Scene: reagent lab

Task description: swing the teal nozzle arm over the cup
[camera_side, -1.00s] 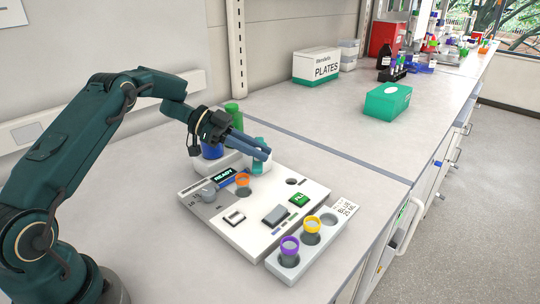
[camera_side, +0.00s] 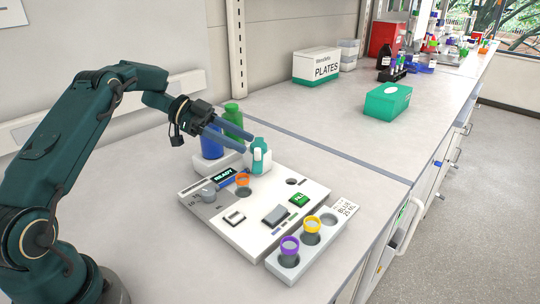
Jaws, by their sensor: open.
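The teal nozzle arm (camera_side: 259,144) stands at the back of the white station, on a white block, with a white part on its front. A cup with an orange rim (camera_side: 243,180) sits in the station (camera_side: 258,190), in front and to the left of the nozzle arm. My gripper (camera_side: 247,143) is open, its two blue-grey fingers pointing right, with the tips at the left side of the nozzle arm. I cannot tell whether they touch it.
Blue (camera_side: 212,143) and green (camera_side: 233,116) bottles stand behind the fingers. The station has a knob (camera_side: 206,194), buttons and a display reading READY (camera_side: 223,175). A rack (camera_side: 287,262) in front holds purple-rimmed and yellow-rimmed cups. The bench to the right is clear up to a green box (camera_side: 388,101).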

